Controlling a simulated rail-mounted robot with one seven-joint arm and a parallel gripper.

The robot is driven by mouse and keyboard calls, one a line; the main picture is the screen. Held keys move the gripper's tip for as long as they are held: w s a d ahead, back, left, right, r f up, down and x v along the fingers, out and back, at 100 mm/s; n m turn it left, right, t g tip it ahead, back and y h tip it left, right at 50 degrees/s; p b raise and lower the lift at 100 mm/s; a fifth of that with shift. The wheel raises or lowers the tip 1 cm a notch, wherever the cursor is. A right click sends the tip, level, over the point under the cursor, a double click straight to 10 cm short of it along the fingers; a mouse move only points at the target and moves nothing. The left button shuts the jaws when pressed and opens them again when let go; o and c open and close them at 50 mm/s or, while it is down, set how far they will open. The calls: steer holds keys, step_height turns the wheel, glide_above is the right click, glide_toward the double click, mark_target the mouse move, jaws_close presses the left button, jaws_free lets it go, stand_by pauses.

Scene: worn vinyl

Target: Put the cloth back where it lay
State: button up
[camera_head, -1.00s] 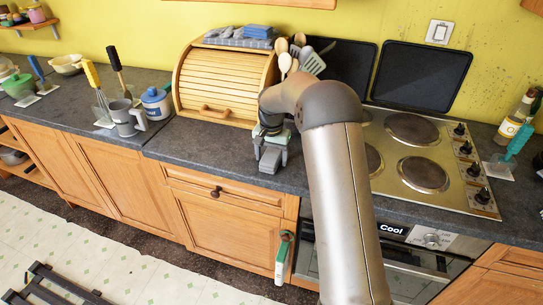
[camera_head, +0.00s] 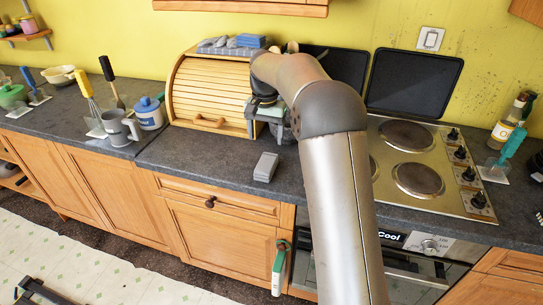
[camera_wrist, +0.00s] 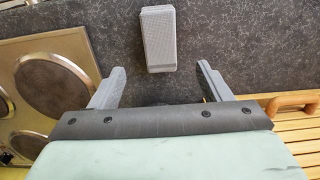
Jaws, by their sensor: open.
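A blue folded piece (camera_head: 250,41) lies beside a grey-blue patterned piece (camera_head: 214,46) on top of the wooden roll-front bread bin (camera_head: 208,92). They look like cloth, but I cannot tell which is the task's cloth. A grey block (camera_head: 265,167) lies on the dark counter in front of the bin; it also shows in the wrist view (camera_wrist: 158,40). My gripper (camera_wrist: 160,83) is open and empty, with the block beyond its fingertips. In the head view my gripper (camera_head: 268,118) is by the bin's right front, partly hidden by my arm.
The hob (camera_head: 415,165) is to the right, with a black panel (camera_head: 414,82) behind it. A grey mug (camera_head: 121,127) and a blue-lidded jar (camera_head: 148,112) stand left of the bin. A green-and-white item (camera_head: 279,265) hangs at the cabinet front. The counter around the block is clear.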

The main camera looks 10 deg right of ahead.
steer(key=s+r+n, duration=0.2)
steer(key=s, duration=0.7)
steer(key=s+r+n, duration=0.1)
steer(key=s+r, duration=0.1)
steer(key=s, duration=0.6)
steer(key=s+f+n, duration=0.1)
steer(key=s+f, duration=0.2)
steer(key=s, duration=0.8)
steer(key=s+f+n, duration=0.2)
steer(key=s+f, duration=0.2)
steer(key=s, duration=0.7)
steer(key=shift+s+t, duration=0.2)
steer(key=shift+t, duration=0.1)
